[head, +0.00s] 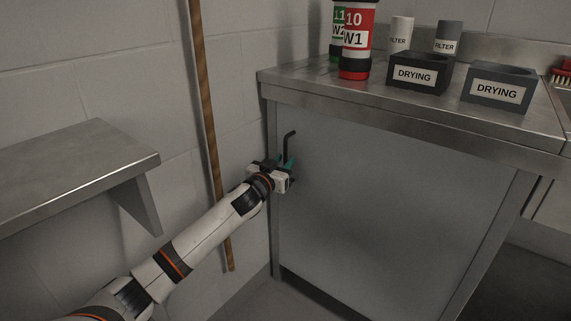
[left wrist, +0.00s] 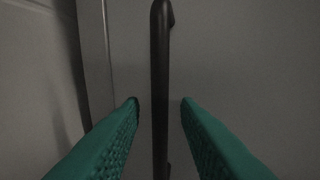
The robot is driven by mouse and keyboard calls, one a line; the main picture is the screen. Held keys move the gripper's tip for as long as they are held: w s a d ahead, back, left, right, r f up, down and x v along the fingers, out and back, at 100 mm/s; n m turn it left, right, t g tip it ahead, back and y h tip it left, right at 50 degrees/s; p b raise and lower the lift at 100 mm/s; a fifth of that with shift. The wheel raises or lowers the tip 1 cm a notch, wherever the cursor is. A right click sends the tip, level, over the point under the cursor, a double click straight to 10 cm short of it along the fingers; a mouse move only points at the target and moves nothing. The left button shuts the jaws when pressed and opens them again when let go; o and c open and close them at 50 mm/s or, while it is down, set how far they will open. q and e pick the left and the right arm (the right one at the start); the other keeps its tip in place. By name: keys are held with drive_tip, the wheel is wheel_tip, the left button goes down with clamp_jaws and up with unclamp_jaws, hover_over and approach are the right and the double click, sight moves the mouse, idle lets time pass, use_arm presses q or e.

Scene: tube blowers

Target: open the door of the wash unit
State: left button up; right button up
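The wash unit (head: 400,190) is a metal cabinet with a flat grey front door, which looks closed. A dark bar handle (head: 289,140) stands upright near the door's left edge. My left gripper (head: 287,166) is at the handle. In the left wrist view its two green fingers (left wrist: 160,102) are apart, with the dark handle (left wrist: 160,80) running vertically between them. A gap shows on both sides of the handle, so the fingers do not appear to touch it. The lower part of the handle is hidden by the gripper in the head view. My right gripper is not in view.
On the unit's top stand a red canister (head: 357,40), a green canister (head: 338,30), two filters and two drying boxes (head: 420,72). A metal shelf (head: 75,165) is at the left. A wooden pole (head: 205,100) leans by the wall. The floor before the door looks clear.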

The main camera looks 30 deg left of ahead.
use_arm(q)
drive_tip(key=shift+w+a, duration=0.1)
drive_tip(key=shift+w, duration=0.8)
clamp_jaws()
